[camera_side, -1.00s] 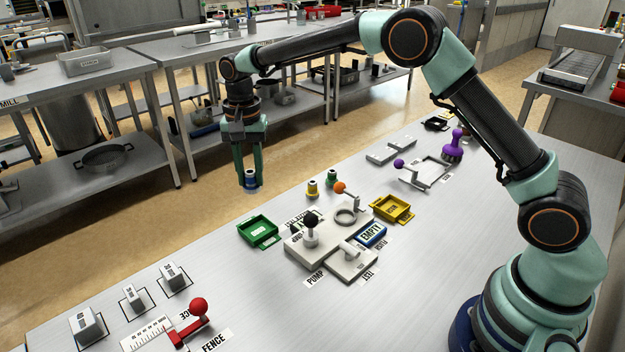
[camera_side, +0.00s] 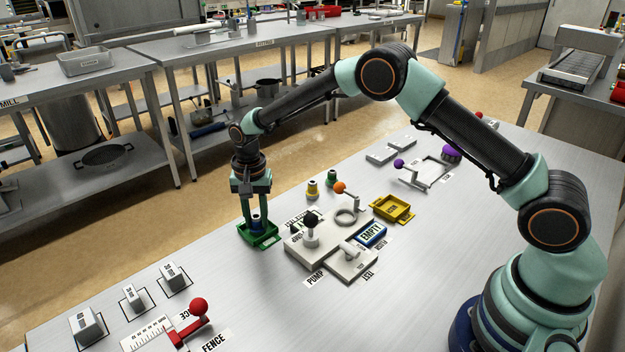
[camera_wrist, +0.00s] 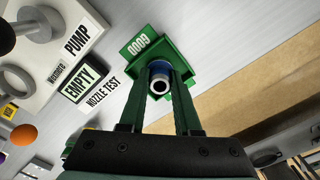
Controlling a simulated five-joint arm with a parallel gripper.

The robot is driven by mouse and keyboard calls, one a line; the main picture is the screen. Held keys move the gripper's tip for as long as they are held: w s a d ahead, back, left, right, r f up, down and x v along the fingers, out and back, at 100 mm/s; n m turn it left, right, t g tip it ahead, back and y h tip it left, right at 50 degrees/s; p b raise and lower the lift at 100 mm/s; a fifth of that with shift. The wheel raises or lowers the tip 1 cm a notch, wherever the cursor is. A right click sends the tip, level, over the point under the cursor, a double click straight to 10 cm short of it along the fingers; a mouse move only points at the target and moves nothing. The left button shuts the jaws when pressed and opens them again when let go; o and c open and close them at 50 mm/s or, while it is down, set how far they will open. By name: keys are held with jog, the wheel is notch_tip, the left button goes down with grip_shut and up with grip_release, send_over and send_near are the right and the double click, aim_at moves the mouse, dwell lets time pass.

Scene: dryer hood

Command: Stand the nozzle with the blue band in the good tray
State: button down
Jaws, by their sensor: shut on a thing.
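The nozzle with the blue band (camera_side: 256,223) is between the fingers of my gripper (camera_side: 257,216), which is shut on it. It is upright and at the green tray (camera_side: 262,239); I cannot tell whether it touches the tray floor. In the wrist view the nozzle (camera_wrist: 160,84) shows its round open end between the two green fingers (camera_wrist: 161,92). The green tray (camera_wrist: 141,42) lies behind it, with a label that seems to read "GOOD". The fingers hide part of the nozzle and the tray.
A nozzle with a yellow band (camera_side: 312,190) and one with a green band (camera_side: 332,178) stand behind the grey test fixture (camera_side: 318,246). A yellow tray (camera_side: 393,209) lies right of it. A red-knobbed fence (camera_side: 190,325) and several weights (camera_side: 134,298) are at the front left.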

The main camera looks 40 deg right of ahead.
jog(key=c, duration=0.9)
grip_release()
jog(key=shift+f, duration=0.15)
